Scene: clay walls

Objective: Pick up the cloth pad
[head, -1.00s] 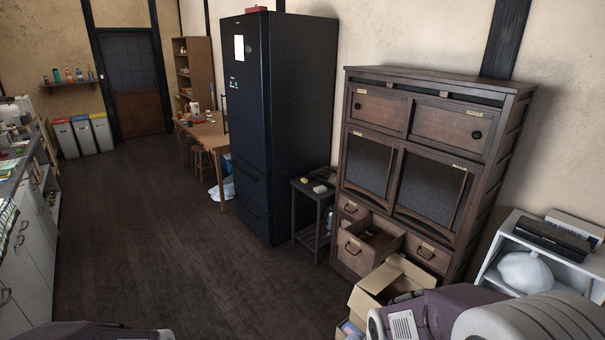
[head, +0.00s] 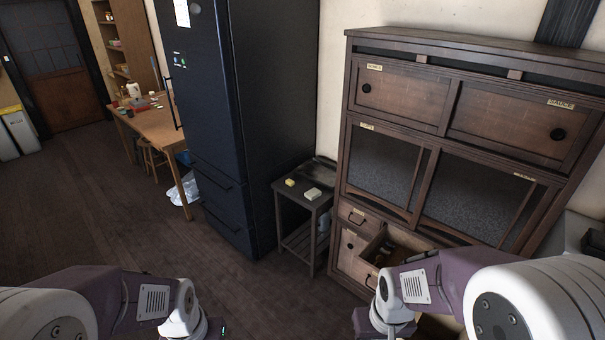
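On the small dark side table (head: 292,199), between the fridge and the wooden cabinet, lie a small pale block-like item (head: 313,194) and a smaller yellow item (head: 290,182). I cannot tell whether either one is the cloth pad; both are too small to make out. They lie apart from each other on the table top. My two arms reach in along the bottom edge of the head view, short of the table. Both grippers are below the picture, so their fingers do not show.
The tall black fridge (head: 270,100) stands just left of the side table. The wooden cabinet (head: 400,110) stands to its right, with an open drawer (head: 388,252) sticking out at low level. A wooden table (head: 150,125) is farther back left. Bare floor (head: 110,220) lies to the left.

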